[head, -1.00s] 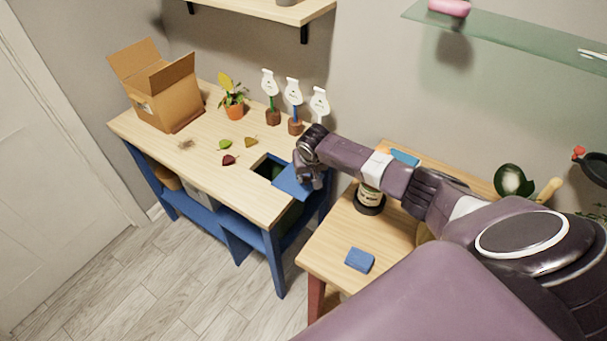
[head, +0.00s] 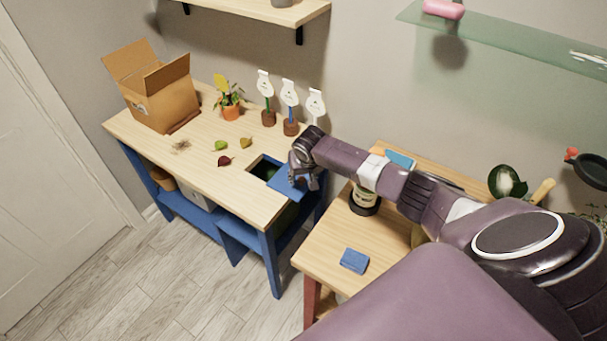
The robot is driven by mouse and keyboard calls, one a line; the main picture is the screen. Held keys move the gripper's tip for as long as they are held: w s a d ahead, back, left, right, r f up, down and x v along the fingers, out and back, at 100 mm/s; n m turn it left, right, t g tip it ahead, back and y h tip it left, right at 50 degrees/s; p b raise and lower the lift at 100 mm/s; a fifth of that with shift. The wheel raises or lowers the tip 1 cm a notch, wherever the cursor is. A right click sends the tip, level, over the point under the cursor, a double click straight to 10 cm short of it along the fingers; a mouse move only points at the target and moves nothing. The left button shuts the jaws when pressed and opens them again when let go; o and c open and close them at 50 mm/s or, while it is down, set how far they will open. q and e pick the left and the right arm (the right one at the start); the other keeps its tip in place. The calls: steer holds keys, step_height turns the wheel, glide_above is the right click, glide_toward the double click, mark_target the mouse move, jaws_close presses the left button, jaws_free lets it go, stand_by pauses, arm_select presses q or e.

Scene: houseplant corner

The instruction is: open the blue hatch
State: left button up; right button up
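The blue hatch (head: 284,188) is a flat blue panel at the right end of the wooden workbench. A dark opening (head: 263,169) in the bench top shows uncovered behind and to the left of the panel, with something green inside. My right gripper (head: 303,181) is at the panel's right side, pointing down, touching or very close to it. Its fingertips are small and partly hidden, so I cannot tell whether they are closed on the panel. My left gripper is not in view.
On the workbench (head: 195,160) are an open cardboard box (head: 163,97), a potted plant (head: 230,108), several leaves and three labelled stakes. A glass shelf (head: 500,35) hangs above right.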

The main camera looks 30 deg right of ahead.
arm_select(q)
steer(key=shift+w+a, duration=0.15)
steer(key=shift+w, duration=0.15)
arm_select(e)
steer(key=v, duration=1.1)
steer(key=shift+s+r, duration=0.25)
steer(key=shift+r, duration=0.05)
